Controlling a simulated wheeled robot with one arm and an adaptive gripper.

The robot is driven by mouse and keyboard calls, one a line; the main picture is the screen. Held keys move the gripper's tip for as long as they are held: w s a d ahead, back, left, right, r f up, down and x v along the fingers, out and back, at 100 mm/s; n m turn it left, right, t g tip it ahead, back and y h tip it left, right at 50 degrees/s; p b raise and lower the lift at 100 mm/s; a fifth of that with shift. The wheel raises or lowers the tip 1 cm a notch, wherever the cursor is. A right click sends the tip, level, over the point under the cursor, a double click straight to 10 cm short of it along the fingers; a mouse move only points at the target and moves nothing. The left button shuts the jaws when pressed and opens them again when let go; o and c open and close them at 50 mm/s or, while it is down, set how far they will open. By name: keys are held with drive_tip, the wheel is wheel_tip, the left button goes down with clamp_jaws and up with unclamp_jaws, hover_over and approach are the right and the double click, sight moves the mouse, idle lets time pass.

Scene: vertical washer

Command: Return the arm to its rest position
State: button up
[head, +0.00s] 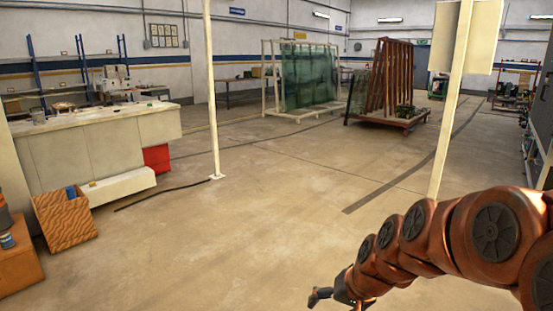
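My arm shows as a reddish-brown, copper-coloured chain of round joints in the lower right of the head view. It reaches from the right edge toward the bottom middle. My gripper (322,297) is dark and sits at the bottom edge, low over the floor. It is small and partly cut off by the frame, so its fingers cannot be made out clearly. I see nothing clearly held in it. The vertical washer cannot be made out for certain.
Concrete floor (240,215) is open ahead. A thin white post (213,100) stands left of centre, another (450,110) behind my arm. A long counter (95,150), an open box (64,218), a glass rack (305,75) and a red-framed rack (390,80) stand around.

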drive_tip(key=s+d+r+g+h+p, duration=0.1)
drive_tip(key=s+d+r+g+p, duration=0.1)
drive_tip(key=s, duration=0.7)
drive_tip(key=s+d+r+n+g+h+p, duration=0.1)
drive_tip(key=s+d+r+p, duration=0.1)
drive_tip(key=s, duration=0.7)
drive_tip(key=s+d+r+n+g+h+p, duration=0.1)
drive_tip(key=s+d+r+g+p, duration=0.1)
drive_tip(key=s+r, duration=0.3)
drive_tip(key=s+p, duration=0.1)
drive_tip(key=s, duration=0.3)
drive_tip(key=shift+s+g, duration=0.15)
drive_tip(key=shift+g, duration=0.15)
